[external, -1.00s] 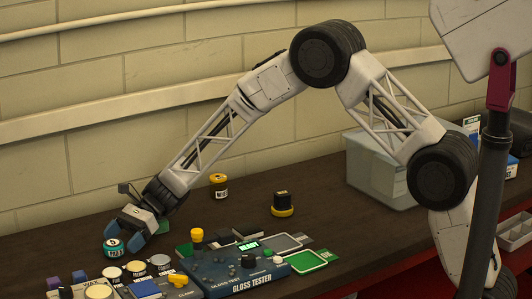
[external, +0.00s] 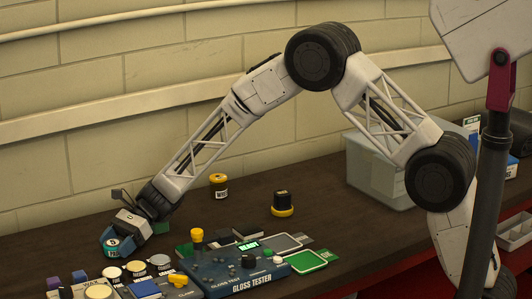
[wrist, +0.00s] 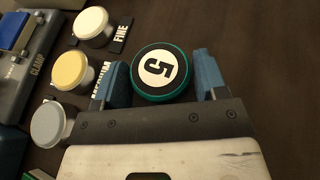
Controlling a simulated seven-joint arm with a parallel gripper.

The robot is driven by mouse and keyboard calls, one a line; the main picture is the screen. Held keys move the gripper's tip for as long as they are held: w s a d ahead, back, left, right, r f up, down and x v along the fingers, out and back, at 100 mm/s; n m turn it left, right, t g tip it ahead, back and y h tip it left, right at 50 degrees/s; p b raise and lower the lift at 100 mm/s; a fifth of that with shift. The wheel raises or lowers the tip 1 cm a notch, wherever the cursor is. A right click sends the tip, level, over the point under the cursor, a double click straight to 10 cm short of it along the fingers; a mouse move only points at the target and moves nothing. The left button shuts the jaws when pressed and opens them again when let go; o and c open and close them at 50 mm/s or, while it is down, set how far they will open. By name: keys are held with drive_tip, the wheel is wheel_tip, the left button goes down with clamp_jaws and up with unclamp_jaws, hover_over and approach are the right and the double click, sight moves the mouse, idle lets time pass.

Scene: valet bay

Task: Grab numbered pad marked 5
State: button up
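The pad marked 5 (wrist: 160,70) is a round puck with a green rim and a white disc bearing a black 5 on its black top. It also shows at the left of the external view (external: 112,249), partly hidden by my gripper (external: 120,243). In the wrist view my gripper (wrist: 163,78) has its two blue fingers apart, one on each side of the pad. The pad's near part lies between them and its far part reaches past the fingertips. Any gap at the sides is very narrow, and I cannot tell whether the fingers touch it.
White, yellow (wrist: 70,69) and grey round pads sit left of my gripper, by FINE and MEDIUM labels. A gloss tester (external: 240,275) stands to the right in the external view. A yellow-lidded jar (external: 219,186) stands behind. The table beyond the pad is clear.

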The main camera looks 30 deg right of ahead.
sight(115, 242)
drive_tip(key=c, duration=0.5)
drive_tip(key=shift+r, duration=0.1)
wheel_tip(115, 242, up, 18)
drive_tip(key=shift+f, duration=0.1)
idle(0.5)
idle(0.5)
